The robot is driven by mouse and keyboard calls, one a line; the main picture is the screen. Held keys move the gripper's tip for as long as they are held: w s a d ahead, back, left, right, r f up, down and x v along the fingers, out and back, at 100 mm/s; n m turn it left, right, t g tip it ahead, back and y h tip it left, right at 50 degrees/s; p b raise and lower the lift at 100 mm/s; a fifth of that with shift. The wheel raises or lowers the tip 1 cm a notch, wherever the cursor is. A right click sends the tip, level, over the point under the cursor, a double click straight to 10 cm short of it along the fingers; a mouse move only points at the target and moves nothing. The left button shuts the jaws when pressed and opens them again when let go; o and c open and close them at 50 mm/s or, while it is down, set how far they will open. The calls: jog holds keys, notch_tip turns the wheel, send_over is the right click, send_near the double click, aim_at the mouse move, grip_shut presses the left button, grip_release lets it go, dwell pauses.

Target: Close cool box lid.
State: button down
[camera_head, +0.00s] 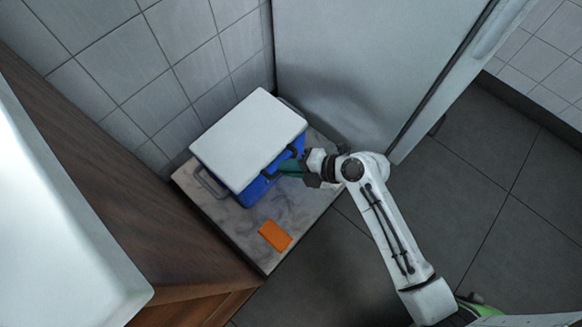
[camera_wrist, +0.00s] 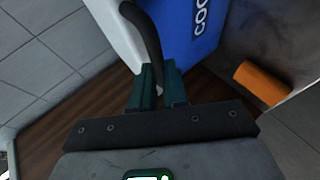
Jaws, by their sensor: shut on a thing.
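The cool box has a blue body (camera_head: 257,188) and a white lid (camera_head: 248,138). The lid lies over the top of the box; I cannot tell if it is fully seated. My gripper (camera_head: 288,168) is at the right side of the box. In the wrist view its teal fingers (camera_wrist: 158,72) are shut on a dark curved handle (camera_wrist: 146,32). The handle runs up beside the white lid (camera_wrist: 112,28) and the blue body (camera_wrist: 190,28), which bears white letters. The exact grip is partly hidden in the head view.
The box stands on a marble-patterned top (camera_head: 222,212) in a tiled corner. An orange block (camera_head: 275,236) lies in front of it and also shows in the wrist view (camera_wrist: 262,83). A pale panel (camera_head: 360,60) rises behind. Dark floor (camera_head: 470,170) lies right.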

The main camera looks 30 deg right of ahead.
jog(key=shift+s+d+f+b, duration=0.15)
jog(key=shift+s+f, duration=0.15)
jog(key=shift+f, duration=0.45)
jog(key=shift+s+a+f+b, duration=0.15)
jog(key=shift+s+f, duration=0.1)
jog(key=shift+f, duration=0.45)
jog(key=shift+d, duration=0.1)
jog(key=c, duration=1.1)
grip_release()
jog(key=shift+w+r, duration=0.1)
jog(key=p+v, duration=0.2)
jog(key=v, duration=0.3)
jog(key=p+v, duration=0.1)
jog(key=v, duration=0.5)
jog(key=shift+w+r+p, duration=0.25)
jog(key=shift+p, duration=0.15)
